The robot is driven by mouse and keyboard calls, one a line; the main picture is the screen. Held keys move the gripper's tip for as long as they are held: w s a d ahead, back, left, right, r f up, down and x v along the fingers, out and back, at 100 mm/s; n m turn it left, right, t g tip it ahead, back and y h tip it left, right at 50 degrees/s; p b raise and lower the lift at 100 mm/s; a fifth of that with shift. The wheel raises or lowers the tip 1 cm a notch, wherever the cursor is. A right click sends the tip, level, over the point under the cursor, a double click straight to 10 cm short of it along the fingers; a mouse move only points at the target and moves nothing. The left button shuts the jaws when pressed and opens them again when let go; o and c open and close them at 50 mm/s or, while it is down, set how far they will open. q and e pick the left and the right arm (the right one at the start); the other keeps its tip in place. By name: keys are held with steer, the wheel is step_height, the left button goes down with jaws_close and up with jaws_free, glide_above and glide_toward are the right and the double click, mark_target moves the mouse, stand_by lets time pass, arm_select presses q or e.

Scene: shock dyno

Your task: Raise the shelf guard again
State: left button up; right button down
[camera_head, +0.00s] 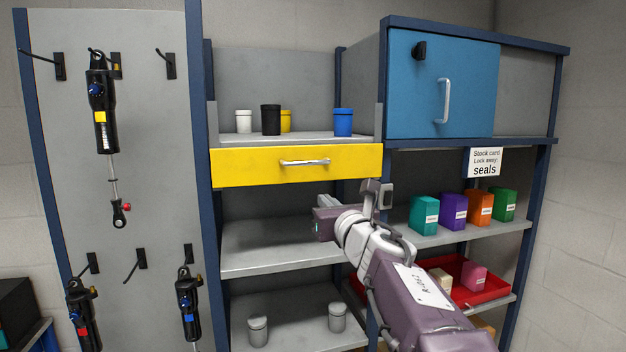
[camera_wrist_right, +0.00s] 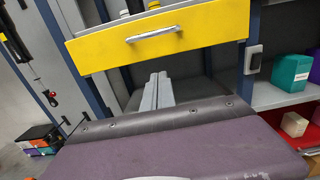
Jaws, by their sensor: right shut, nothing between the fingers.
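The yellow shelf guard (camera_head: 295,165) is a wide panel with a silver bar handle (camera_head: 305,162). It sits low, its top edge near the level of the upper shelf (camera_head: 320,138), leaving the cups above it exposed. Guard and handle (camera_wrist_right: 152,34) also show in the right wrist view. My right gripper (camera_head: 328,220) is below the guard, in front of the gap above the middle shelf. In the wrist view its grey fingers (camera_wrist_right: 157,90) are together and empty, below the handle and apart from it. My left gripper is out of view.
White, black, yellow and blue cups (camera_head: 343,122) stand on the upper shelf. A blue door (camera_head: 425,85) is at the upper right. Coloured boxes (camera_head: 453,210) and a red tray (camera_head: 470,296) are right of my arm. Shock absorbers (camera_head: 104,110) hang at left. The middle shelf is clear.

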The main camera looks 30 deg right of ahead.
steer(key=p, duration=0.2)
glide_toward(312, 174)
steer(key=w+a+f, duration=0.1)
steer(key=w+f, duration=0.1)
steer(key=w, duration=0.1)
step_height(312, 174, up, 4)
steer(key=p, duration=0.3)
steer(key=shift+w+a+p, duration=0.1)
steer(key=shift+p, duration=0.25)
steer(key=shift+w, duration=0.2)
